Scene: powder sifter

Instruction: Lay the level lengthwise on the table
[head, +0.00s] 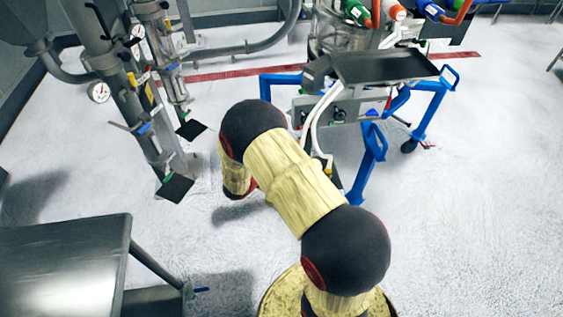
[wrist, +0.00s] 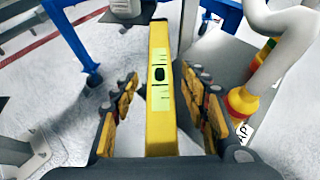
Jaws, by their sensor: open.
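The yellow level (wrist: 160,115), with a pale label and a dark vial, shows in the wrist view, running up the middle of the picture. My gripper (wrist: 164,78) is open, with one finger on each side of the level. Both fingers look apart from it. What supports the level is not clear. In the head view my gripper and the level are hidden behind my arm. A grey metal table (head: 60,265) stands at the lower left of the head view, and its visible top is bare.
A blue-framed cart (head: 372,160) with a dark flat top (head: 385,66) stands beyond my arm. Steel pipework with gauges (head: 125,90) rises at the upper left. In the wrist view a white hose (wrist: 290,50) passes close at the right. Floor at the right is open.

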